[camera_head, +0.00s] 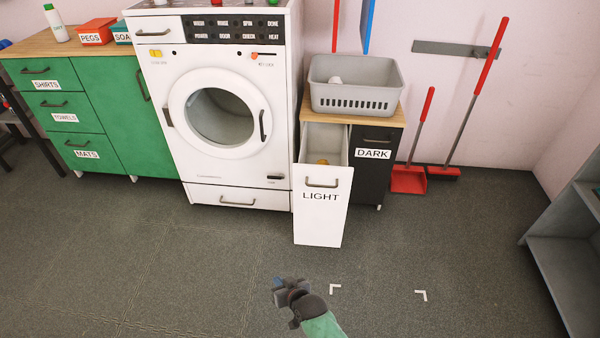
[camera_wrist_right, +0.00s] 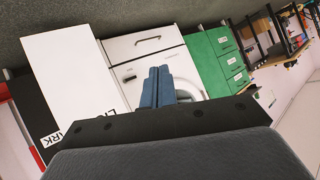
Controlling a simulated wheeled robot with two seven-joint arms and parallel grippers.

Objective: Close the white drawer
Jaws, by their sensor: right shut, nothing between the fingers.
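The white drawer (camera_head: 322,222), labelled LIGHT, is pulled out from the cabinet to the right of the washing machine. A small yellowish thing (camera_head: 323,161) shows inside it. Its dark handle (camera_head: 322,184) is near the top of its front. The drawer front also shows at the left of the right wrist view (camera_wrist_right: 72,75). My right gripper (camera_head: 278,288) is in front of and below the drawer, over the floor, apart from it. Its blue fingers (camera_wrist_right: 157,88) are together and empty in the right wrist view. My left gripper is not in view.
A black DARK drawer (camera_head: 375,160) beside it is shut. A grey basket (camera_head: 355,100) stands on the cabinet top. The washing machine (camera_head: 225,60) stands at the left. A red dustpan (camera_head: 408,180) and broom lean at the right. The floor (camera_head: 200,270) in front is clear.

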